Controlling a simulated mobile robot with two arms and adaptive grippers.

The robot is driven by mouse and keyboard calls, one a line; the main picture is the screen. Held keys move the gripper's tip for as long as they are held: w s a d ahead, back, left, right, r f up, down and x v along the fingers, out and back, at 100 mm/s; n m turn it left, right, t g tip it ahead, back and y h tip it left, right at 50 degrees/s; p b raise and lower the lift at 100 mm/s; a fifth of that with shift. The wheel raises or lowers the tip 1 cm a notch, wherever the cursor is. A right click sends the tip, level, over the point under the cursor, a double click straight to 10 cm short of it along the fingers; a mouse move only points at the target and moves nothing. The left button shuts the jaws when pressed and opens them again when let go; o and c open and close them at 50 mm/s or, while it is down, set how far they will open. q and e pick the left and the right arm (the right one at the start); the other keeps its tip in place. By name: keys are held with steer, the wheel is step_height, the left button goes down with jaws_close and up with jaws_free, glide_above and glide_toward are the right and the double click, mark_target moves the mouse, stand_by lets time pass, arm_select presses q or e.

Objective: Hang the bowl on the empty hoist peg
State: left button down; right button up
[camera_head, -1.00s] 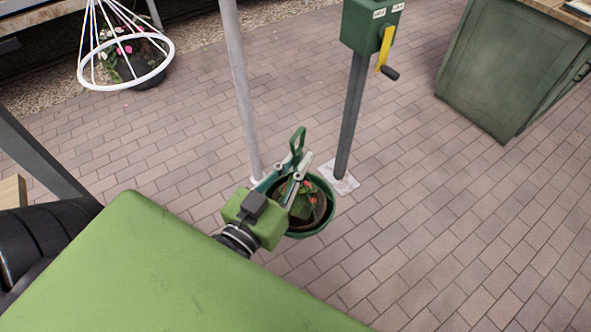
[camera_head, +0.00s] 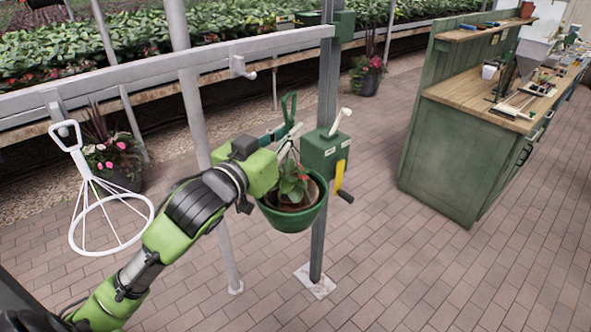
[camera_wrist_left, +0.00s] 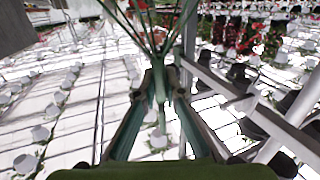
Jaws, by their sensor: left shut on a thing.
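The bowl (camera_head: 293,214) is a green hanging pot with a small red-flowered plant, thin hanger strands and a green loop handle (camera_head: 289,106) on top. My left gripper (camera_head: 287,135) is shut on the hanger just below the loop, and the bowl hangs upright, clear of the floor. In the left wrist view, the fingers close on the green hanger stem (camera_wrist_left: 158,85). The empty hoist peg (camera_head: 240,68) is a short white hook on the white beam, above and left of the loop. My right gripper is not in view.
The white beam (camera_head: 150,72) runs across, with a white ring hanger (camera_head: 110,222) on its left peg. A grey post (camera_head: 322,235) carries a green crank box (camera_head: 325,152) close right of the bowl. A green workbench (camera_head: 450,150) stands right. Paved floor is clear in front.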

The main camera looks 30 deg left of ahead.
mark_target(284, 115)
arm_select(q)
steer(key=r, duration=0.1)
steer(key=a+r, duration=0.1)
steer(key=r, duration=0.1)
steer(key=shift+w, duration=0.15)
steer(key=shift+a+r, duration=0.1)
steer(key=w+a+b, duration=0.2)
steer(key=w+a, duration=0.1)
steer(key=a, duration=0.4)
steer(key=shift+w+a+f, duration=0.15)
steer(key=shift+a+f, duration=0.1)
steer(key=shift+a, duration=0.15)
steer(key=shift+a+r, duration=0.1)
steer(key=shift+r, duration=0.05)
stand_by(0.4)
stand_by(0.4)
